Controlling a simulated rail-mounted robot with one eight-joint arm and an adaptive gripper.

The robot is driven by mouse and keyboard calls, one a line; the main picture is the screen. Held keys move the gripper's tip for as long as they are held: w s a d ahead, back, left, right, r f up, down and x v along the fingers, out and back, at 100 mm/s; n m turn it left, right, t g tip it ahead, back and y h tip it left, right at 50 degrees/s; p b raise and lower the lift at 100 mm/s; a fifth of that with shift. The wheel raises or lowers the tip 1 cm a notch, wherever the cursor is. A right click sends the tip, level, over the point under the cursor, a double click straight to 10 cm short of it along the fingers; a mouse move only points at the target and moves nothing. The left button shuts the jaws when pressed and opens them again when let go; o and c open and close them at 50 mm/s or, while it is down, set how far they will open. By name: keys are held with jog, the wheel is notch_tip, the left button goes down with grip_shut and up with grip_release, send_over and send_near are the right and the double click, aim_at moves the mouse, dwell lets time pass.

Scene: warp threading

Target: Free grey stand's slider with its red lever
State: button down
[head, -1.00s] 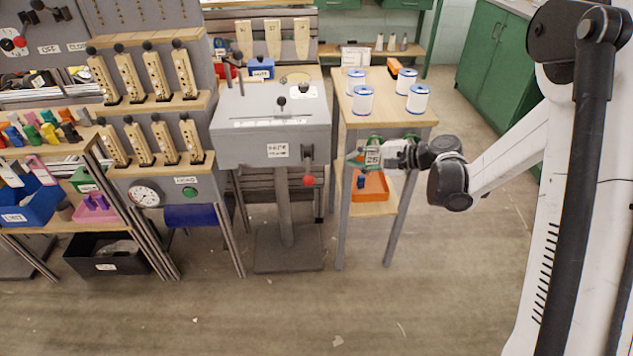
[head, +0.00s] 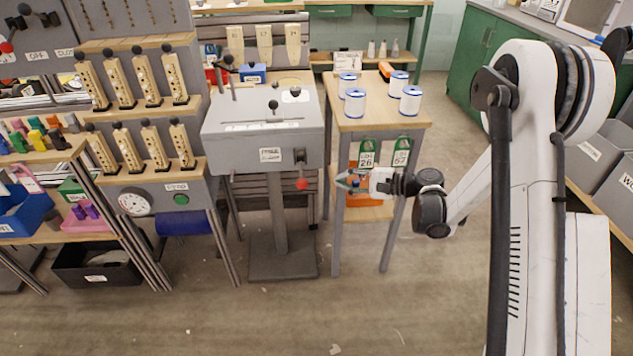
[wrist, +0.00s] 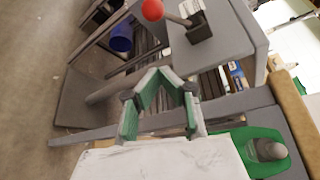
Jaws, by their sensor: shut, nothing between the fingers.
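The grey stand (head: 240,142) has a box-like head on a post. A slot with a black-knobbed handle (head: 273,105), perhaps the slider, runs along its top. The red lever (head: 302,184) hangs at the right of the stand's front face, its red ball end down. In the wrist view the red ball (wrist: 152,10) and its dark mount (wrist: 200,25) show at the top. My gripper (head: 343,180) is to the right of the red ball at about its height, apart from it. Its fingers (wrist: 160,72) meet at the tips, empty.
A wooden-topped table (head: 375,120) with several white-and-blue spools stands right of the stand. Green number tags (head: 402,153) hang from its front, close to my gripper. A rack (head: 190,150) with wooden pieces stands left. The floor in front is clear.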

aim_at(301, 170)
jog(key=a+b, duration=0.4)
jog(key=a, duration=0.5)
jog(key=shift+s+a+f, duration=0.15)
jog(key=shift+s+f, duration=0.05)
jog(key=shift+s, duration=0.25)
jog(key=shift+r, duration=0.1)
